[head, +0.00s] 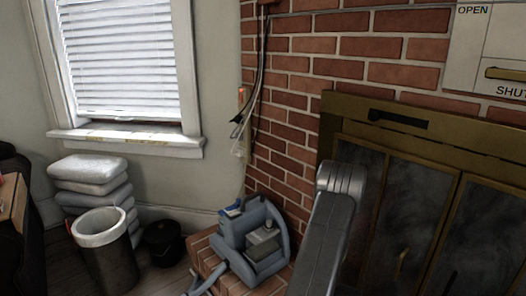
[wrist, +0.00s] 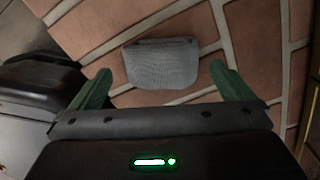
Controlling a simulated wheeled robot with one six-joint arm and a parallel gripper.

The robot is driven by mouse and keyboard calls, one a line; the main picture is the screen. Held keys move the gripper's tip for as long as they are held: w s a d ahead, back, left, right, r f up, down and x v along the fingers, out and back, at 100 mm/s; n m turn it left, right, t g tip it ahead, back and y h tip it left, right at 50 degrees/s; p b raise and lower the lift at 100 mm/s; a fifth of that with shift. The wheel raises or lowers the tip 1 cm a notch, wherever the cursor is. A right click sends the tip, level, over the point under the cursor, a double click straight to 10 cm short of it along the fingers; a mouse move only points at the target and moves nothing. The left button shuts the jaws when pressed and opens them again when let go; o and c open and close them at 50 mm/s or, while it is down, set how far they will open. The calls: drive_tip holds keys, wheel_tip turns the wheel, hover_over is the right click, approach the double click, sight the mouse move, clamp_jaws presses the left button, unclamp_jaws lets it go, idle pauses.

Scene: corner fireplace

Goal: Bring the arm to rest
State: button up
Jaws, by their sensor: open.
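My gripper (wrist: 160,74) shows in the wrist view with its two green fingers spread wide apart. It is open, and nothing is clamped between the fingers. A small grey object with a woven-looking face (wrist: 162,63) lies beyond and between the fingertips, over brick paving; I cannot tell how far below the fingers it is. In the head view my grey arm link (head: 328,235) stands up in front of the fireplace doors, right of centre. The gripper itself does not show in the head view.
A blue-grey machine (head: 257,236) with a hose sits on the brick hearth (head: 207,256), left of my arm. A bin (head: 105,257), stacked bags (head: 88,168) and a black bucket (head: 163,243) stand near the window. The brass-framed fireplace (head: 440,170) is close on the right.

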wheel_tip(320, 180, down, 3)
drive_tip(key=shift+b, duration=0.45)
wheel_tip(320, 180, up, 12)
drive_tip(key=f+p, duration=0.1)
drive_tip(key=p, duration=0.4)
wheel_tip(320, 180, down, 12)
drive_tip(key=b, duration=0.5)
drive_tip(key=shift+b, duration=0.3)
wheel_tip(320, 180, up, 12)
drive_tip(key=p, duration=0.5)
drive_tip(key=s+a+m+g+y+b, duration=0.15)
drive_tip(key=a+m+y, duration=0.25)
drive_tip(key=a+m, duration=0.5)
drive_tip(key=w+a+r+m+t+y+b, duration=0.25)
drive_tip(key=w+a+m+t+y, duration=0.2)
drive_tip(key=a, duration=0.75)
drive_tip(key=w+a+r+m+t+h+b, duration=0.1)
drive_tip(key=w+a+r+m+t+h, duration=0.1)
drive_tip(key=w+r+m+t, duration=1)
drive_tip(key=w+a+r+t, duration=0.1)
drive_tip(key=w+r, duration=0.3)
drive_tip(key=w, duration=0.2)
drive_tip(key=shift+r+t, duration=0.25)
drive_tip(key=shift+t, duration=0.05)
